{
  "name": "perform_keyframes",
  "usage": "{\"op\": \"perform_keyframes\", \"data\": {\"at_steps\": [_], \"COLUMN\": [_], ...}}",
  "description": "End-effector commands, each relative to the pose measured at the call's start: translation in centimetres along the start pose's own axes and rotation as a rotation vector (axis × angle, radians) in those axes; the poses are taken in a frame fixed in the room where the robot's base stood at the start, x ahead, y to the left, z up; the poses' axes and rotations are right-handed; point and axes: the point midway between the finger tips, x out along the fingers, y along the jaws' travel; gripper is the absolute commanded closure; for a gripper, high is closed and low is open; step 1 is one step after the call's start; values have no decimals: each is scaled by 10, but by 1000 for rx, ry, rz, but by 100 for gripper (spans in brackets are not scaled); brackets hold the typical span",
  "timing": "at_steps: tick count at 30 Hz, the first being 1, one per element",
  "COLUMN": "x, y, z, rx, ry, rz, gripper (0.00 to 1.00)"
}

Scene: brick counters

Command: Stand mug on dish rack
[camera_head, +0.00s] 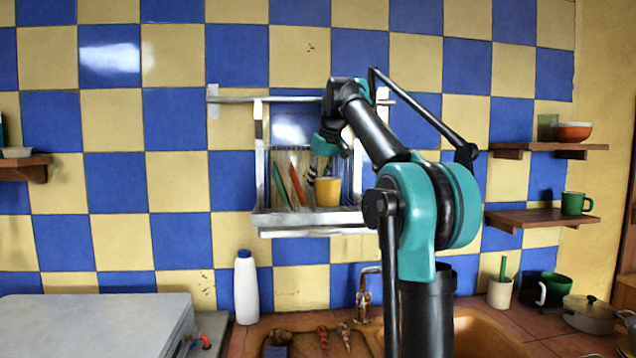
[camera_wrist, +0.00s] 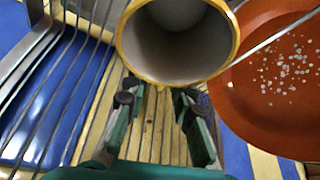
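The yellow mug (camera_head: 328,192) with a pale inside is upright at the right part of the metal dish rack (camera_head: 310,217) on the wall. In the wrist view the mug (camera_wrist: 180,45) shows its open mouth, just beyond my fingertips. My gripper (camera_head: 326,168) is at the rack, just above and beside the mug. In the wrist view my gripper (camera_wrist: 158,98) has its two fingers apart, with rack wires visible between them and nothing held. The mug's base and handle are hidden.
A red-orange plate (camera_wrist: 275,80) stands close to the right of the mug. Rack wires (camera_wrist: 60,90) run along the left. Below are a white bottle (camera_head: 246,288), a faucet (camera_head: 364,298) and a sink. A green mug (camera_head: 576,203) stands on a right shelf.

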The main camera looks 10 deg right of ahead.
Motion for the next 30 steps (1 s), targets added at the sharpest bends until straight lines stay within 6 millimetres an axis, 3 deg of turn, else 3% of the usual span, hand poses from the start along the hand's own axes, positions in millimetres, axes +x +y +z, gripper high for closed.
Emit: {"op": "perform_keyframes", "data": {"at_steps": [14, 30], "x": [-8, -97], "y": [0, 0], "z": [0, -1], "rx": [0, 1], "ry": [0, 0], "rz": [-1, -1], "gripper": [67, 67]}}
